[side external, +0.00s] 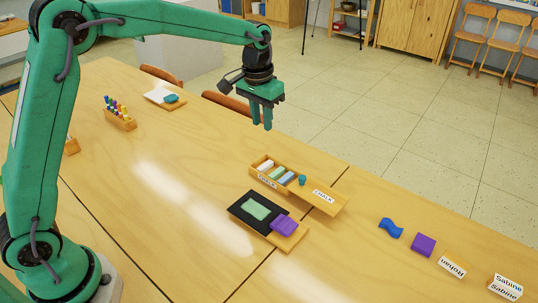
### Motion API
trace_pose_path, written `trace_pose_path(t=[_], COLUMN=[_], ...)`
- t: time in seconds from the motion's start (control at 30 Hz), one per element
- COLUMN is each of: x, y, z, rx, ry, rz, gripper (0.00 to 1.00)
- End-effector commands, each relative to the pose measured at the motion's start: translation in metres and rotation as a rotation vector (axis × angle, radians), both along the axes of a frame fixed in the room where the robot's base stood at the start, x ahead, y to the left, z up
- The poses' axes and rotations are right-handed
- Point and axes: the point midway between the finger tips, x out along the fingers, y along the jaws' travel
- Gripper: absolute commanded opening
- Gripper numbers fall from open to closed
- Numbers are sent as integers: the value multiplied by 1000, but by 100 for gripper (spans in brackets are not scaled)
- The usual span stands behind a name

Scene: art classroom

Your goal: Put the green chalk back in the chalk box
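The open wooden chalk box (256,168) stands on the table, labelled CHALK, with white, pale green and pale blue pieces in it. Its wooden lid (327,203), also labelled CHALK, lies against its right end. A small teal-green piece (302,180) sits at the box's right end, by the lid; I cannot tell whether it is the green chalk or exactly what it rests on. My gripper (262,124) hangs fingers down, above and behind the box in the picture. Its two fingers look apart, with nothing visible between them.
A blue wavy piece (391,228), a purple block (423,244) and name blocks (452,266) stand right. A crayon holder (120,119) stands left.

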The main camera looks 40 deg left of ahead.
Motion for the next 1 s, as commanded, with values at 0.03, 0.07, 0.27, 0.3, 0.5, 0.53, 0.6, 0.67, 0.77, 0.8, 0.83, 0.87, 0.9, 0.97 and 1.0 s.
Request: trace_pose_path(t=[0.03, 0.07, 0.27, 0.3, 0.5, 0.53, 0.6, 0.67, 0.77, 0.8, 0.83, 0.87, 0.9, 0.97, 1.0], x=[-10, -15, -53, -61, -103, -109, -124, -137, -159, -168, -174, -181, -189, -202, -210], y=[4, 6, 20, 22, 34, 36, 39, 42, 47, 49, 50, 51, 53, 55, 56], z=[12, 17, 49, 54, 74, 77, 82, 85, 89, 90, 90, 90, 90, 89, 89], rx=[-2, -4, -9, -9, -11, -12, -13, -13, -13, -13, -13, -13, -12, -12, -12], ry=[-19, -27, -85, -96, -153, -162, -182, -199, -228, -240, -248, -258, -269, -286, -298], rz=[3, 4, 11, 12, 18, 19, 21, 23, 26, 27, 29, 30, 31, 32, 33], gripper=[24, 24, 24, 24, 24, 24, 24, 24, 24, 24, 24, 24, 24, 24, 24])
